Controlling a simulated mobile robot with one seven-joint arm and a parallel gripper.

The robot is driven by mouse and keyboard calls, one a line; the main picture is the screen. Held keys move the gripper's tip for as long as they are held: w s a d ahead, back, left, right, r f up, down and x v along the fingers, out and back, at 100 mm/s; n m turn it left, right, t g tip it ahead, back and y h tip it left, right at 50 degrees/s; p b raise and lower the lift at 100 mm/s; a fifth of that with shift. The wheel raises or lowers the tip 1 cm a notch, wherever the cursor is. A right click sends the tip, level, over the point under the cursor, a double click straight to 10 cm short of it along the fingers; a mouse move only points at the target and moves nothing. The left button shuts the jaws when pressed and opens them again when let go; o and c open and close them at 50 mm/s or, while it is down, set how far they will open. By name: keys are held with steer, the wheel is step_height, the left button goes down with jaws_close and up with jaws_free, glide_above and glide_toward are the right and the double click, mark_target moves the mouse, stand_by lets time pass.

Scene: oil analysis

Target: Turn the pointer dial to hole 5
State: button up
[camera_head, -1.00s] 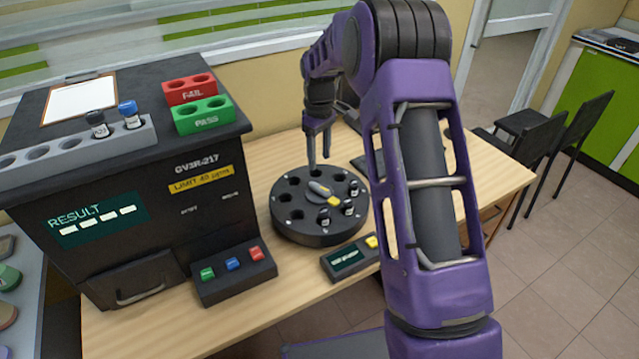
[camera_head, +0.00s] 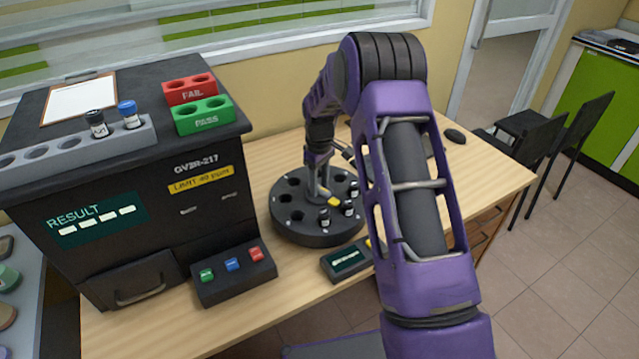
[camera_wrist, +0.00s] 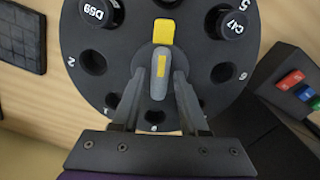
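The pointer dial (camera_head: 334,201) is a grey knob with a yellow tip at the centre of a round black carousel (camera_head: 300,236). In the wrist view the pointer (camera_wrist: 160,72) has its yellow tip toward the top, between vials D59 (camera_wrist: 96,12) and C47 (camera_wrist: 232,24). The number 5 shows at the upper right, beside C47. My gripper (camera_wrist: 161,72) is over the carousel centre, its two fingers on either side of the grey knob with slim gaps. In the head view my gripper (camera_head: 319,192) partly hides the knob.
The black analyser (camera_head: 150,220) with a button panel (camera_head: 235,278) stands left of the carousel. A small display box (camera_head: 345,260) sits in front of it. Vials stand in several carousel holes close to the pointer. A keyboard and mouse (camera_head: 455,136) lie behind my arm.

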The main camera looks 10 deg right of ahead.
jaws_close()
steer(key=shift+m, duration=0.3)
steer(key=m+b, duration=0.1)
steer(key=m, duration=0.7)
steer(key=shift+m, duration=0.3)
stand_by(0.5)
steer(key=shift+o, duration=1.6)
jaws_free()
